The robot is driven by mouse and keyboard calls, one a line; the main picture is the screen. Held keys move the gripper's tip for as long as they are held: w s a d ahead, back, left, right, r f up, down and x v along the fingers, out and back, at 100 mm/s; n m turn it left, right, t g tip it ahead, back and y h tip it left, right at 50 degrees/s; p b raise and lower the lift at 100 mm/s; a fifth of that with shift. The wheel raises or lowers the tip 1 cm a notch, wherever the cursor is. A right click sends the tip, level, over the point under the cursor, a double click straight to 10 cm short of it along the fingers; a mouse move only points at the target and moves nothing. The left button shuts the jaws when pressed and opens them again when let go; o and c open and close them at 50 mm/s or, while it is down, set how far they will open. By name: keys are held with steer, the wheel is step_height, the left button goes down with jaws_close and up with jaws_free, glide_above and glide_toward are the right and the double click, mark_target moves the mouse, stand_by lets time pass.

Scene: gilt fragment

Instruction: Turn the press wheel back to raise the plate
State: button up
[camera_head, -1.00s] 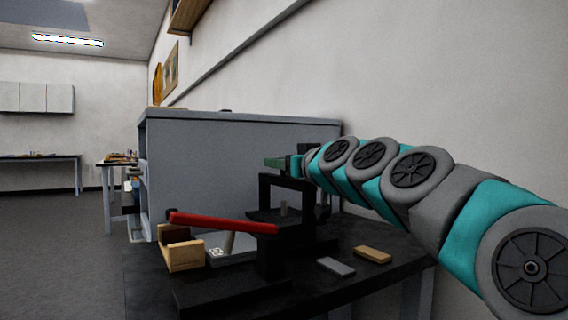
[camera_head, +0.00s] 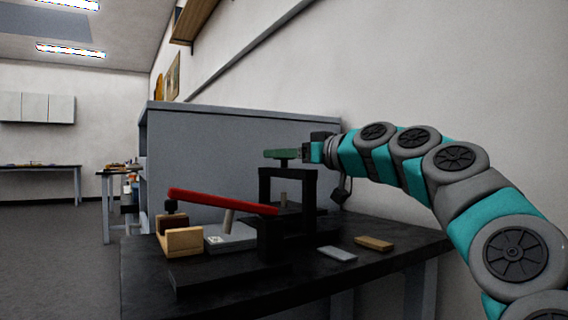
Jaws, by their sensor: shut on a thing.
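The press (camera_head: 309,200) is a black frame standing on the dark bench. Its wheel (camera_head: 282,154) shows edge-on as a flat green piece on a short stem above the frame's top bar. My gripper (camera_head: 306,150) comes in from the right and is shut on the right end of the wheel; its fingertips are small and partly hidden.
A long red lever (camera_head: 222,201) slopes across the bench's left front, near a wooden block (camera_head: 183,241) and a grey plate-like piece (camera_head: 240,238). A grey bar (camera_head: 337,254) and a tan bar (camera_head: 374,243) lie on the right. A grey cabinet (camera_head: 220,150) stands behind; a wall is close right.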

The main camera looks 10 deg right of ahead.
steer(key=n+g+y+p, duration=0.3)
steer(key=shift+w+r, duration=0.1)
steer(key=shift+r, duration=0.25)
steer(key=n+g+y+p, duration=0.1)
steer(key=g+p, duration=0.1)
steer(key=p, duration=0.1)
steer(key=shift+n+y, duration=0.3)
steer(key=shift+y, duration=0.1)
steer(key=shift+f+n+g+y+p, duration=0.15)
steer(key=shift+n+g+y+p, duration=0.2)
steer(key=shift+g+p, duration=0.6)
steer(key=shift+f+n+p, duration=0.15)
steer(key=shift+n+p, duration=0.1)
steer(key=shift+p, duration=0.4)
steer(key=o, duration=1.4)
steer(key=shift+y, duration=0.25)
steer(key=shift+c, duration=0.2)
